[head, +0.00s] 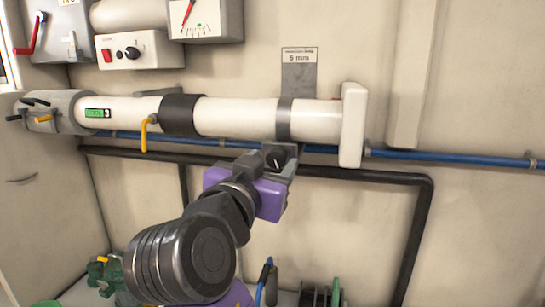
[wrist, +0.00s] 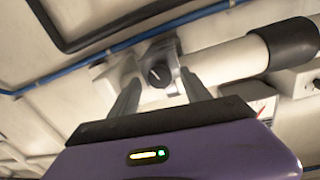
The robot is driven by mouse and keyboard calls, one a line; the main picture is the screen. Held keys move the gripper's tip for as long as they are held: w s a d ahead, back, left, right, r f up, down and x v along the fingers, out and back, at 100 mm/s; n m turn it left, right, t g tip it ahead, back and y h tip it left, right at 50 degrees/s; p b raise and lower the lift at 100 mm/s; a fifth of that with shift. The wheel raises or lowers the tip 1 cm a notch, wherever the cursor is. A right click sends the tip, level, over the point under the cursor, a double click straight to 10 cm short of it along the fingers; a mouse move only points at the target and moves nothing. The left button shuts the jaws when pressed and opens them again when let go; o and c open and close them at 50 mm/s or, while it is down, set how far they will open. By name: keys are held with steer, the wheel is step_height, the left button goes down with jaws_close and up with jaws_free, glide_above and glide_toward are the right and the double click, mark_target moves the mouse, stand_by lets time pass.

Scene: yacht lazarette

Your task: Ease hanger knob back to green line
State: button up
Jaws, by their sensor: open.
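The hanger knob (head: 275,157) is a small black dial on a grey block under the right part of the white pipe, below the grey hanger strap (head: 284,118). In the wrist view the knob (wrist: 158,76) has a pale pointer mark and appears between my fingertips. My gripper (wrist: 160,83) is open, its two grey fingers apart on either side of the knob; contact cannot be told. In the head view my gripper (head: 285,163) is just below the pipe, partly hiding the block. A gauge (head: 194,17) at the top has a red needle and a green mark. No green line is discernible at the knob.
The white pipe (head: 235,118) crosses above my gripper and ends in a white flange (head: 353,125). A blue line (head: 440,158) and a black pipe (head: 350,174) run behind. A yellow lever (head: 145,134) hangs at left. A control box (head: 138,50) is above.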

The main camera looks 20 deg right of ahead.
steer(key=shift+w+d, duration=0.4)
steer(key=shift+w, duration=0.1)
jaws_close()
steer(key=shift+n+p, duration=0.75)
steer(key=shift+n, duration=1.35)
jaws_free()
steer(key=shift+s+a+f, duration=0.1)
steer(key=shift+s+a, duration=0.25)
steer(key=b+v, duration=0.2)
steer(key=v, duration=0.4)
steer(key=shift+s+a, duration=0.2)
steer(key=shift+s, duration=0.2)
